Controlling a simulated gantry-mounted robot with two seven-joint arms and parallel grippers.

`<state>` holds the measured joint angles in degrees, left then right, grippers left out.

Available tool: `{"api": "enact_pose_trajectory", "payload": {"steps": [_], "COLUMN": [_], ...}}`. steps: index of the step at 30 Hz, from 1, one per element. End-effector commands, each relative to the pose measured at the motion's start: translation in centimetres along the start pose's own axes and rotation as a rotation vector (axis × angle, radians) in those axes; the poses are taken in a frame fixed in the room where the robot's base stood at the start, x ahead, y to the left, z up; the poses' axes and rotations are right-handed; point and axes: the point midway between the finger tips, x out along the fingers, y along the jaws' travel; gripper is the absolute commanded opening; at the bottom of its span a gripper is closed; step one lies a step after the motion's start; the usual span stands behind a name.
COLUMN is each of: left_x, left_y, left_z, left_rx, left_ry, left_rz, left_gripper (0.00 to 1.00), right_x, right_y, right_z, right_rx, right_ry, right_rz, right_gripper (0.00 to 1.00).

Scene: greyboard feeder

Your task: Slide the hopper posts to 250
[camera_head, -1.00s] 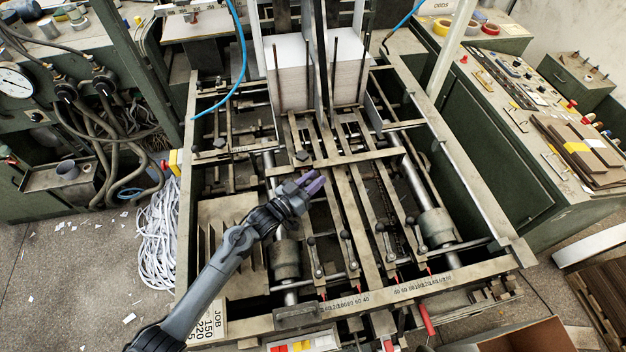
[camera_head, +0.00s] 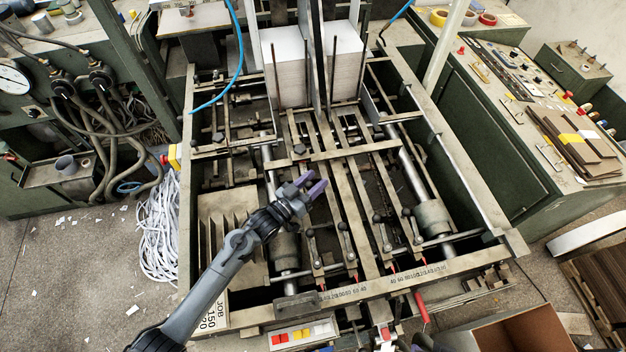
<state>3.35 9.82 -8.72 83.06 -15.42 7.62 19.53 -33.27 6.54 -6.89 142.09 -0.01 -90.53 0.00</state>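My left gripper (camera_head: 314,187) is above the feeder frame, left of its middle, with its purple fingertips apart and nothing visible between them. Thin dark hopper posts (camera_head: 334,68) stand at the far end of the frame around a stack of grey board (camera_head: 290,66). Several clamp levers with round knobs (camera_head: 343,228) sit on the slide bars in front of the gripper. A number scale (camera_head: 343,294) runs along the front rail, with red pointers at it; the digits are too small to read surely. My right gripper is not in view.
A job card (camera_head: 214,312) with partly hidden numbers lies at the front left. A red handle (camera_head: 421,308) sticks out at the front, near an open cardboard box (camera_head: 510,335). A blue hose (camera_head: 237,60) hangs at the back left. A control desk (camera_head: 505,85) stands on the right.

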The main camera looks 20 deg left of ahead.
Motion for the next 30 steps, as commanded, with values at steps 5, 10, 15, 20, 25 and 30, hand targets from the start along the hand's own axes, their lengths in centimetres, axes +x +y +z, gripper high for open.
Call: {"api": "enact_pose_trajectory", "payload": {"steps": [5,10,15,20,25,30], "left_x": [0.0,-0.1,-1.4,-3.7,-6.0,-7.2], "left_y": [0.0,0.0,0.0,-0.1,0.0,0.0], "left_z": [0.0,0.0,0.1,0.2,0.1,0.0], "left_rx": [0.0,0.0,0.0,0.0,0.001,-0.001], "left_ry": [0.0,0.0,-0.002,-0.003,-0.002,0.0], "left_rz": [0.0,0.0,0.0,0.0,0.001,0.0], "left_gripper": [0.52,0.52,0.52,0.52,0.52,0.52], "right_x": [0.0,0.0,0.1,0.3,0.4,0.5], "right_y": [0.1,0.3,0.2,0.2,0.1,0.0], "right_z": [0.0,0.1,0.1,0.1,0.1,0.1], "right_rx": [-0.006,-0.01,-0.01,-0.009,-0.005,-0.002], "right_ry": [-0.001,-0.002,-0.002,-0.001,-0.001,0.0], "right_rz": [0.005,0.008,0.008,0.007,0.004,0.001], "right_gripper": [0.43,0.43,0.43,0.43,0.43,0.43]}}
